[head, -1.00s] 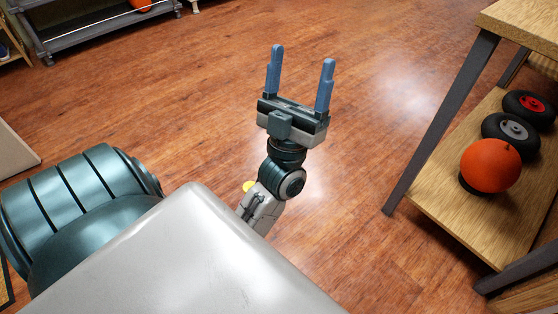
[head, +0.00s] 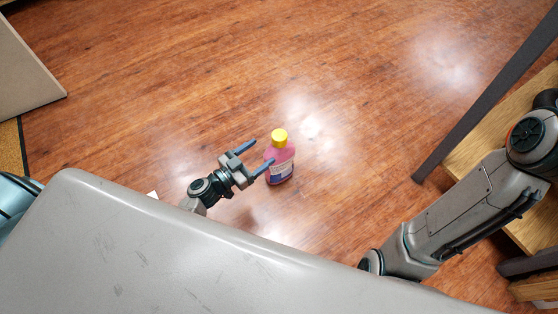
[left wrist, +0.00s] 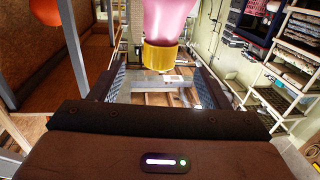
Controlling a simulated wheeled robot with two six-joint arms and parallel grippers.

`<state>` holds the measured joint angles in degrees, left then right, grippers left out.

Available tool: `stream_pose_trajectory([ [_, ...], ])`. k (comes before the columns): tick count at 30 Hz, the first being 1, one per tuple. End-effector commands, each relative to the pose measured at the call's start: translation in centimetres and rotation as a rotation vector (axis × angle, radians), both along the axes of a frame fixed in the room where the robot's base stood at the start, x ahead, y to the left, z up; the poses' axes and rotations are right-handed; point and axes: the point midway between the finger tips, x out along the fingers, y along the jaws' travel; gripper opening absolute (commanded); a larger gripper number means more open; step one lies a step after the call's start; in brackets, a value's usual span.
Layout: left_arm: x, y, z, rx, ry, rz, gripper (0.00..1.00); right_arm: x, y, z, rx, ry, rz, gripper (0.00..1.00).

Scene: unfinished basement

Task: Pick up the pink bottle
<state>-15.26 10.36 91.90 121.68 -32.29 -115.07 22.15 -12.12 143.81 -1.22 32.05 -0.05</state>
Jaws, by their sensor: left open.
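The pink bottle (head: 279,168) has a yellow cap and a pale label, and stands upright on the wood floor in the head view. My left gripper (head: 263,154) is open, its blue fingers pointing at the bottle from the left. The nearer fingertip overlaps the bottle's left edge in the picture; I cannot tell if it touches. In the left wrist view the bottle (left wrist: 170,22) appears cap-down at the top centre, with the open fingers (left wrist: 162,84) to either side below. Its base is cut off there. My right gripper is out of view.
A wooden shelf unit (head: 490,145) with a dark leg stands at the right, partly behind my right arm. A pale panel (head: 25,75) stands at the far left. The floor around and beyond the bottle is clear.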

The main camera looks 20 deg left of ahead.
Motion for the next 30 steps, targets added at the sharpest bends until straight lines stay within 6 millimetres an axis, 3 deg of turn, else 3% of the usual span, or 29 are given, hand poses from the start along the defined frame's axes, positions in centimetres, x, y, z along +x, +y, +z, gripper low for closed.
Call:
stream_pose_trajectory([
  [24, 8.8, -5.0, 0.4, -0.004, -0.006, -0.003, 0.7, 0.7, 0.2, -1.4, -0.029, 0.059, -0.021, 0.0],
  [30, 9.2, -5.2, 0.3, -0.003, -0.005, -0.003, 0.7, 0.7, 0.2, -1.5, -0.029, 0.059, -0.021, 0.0],
])
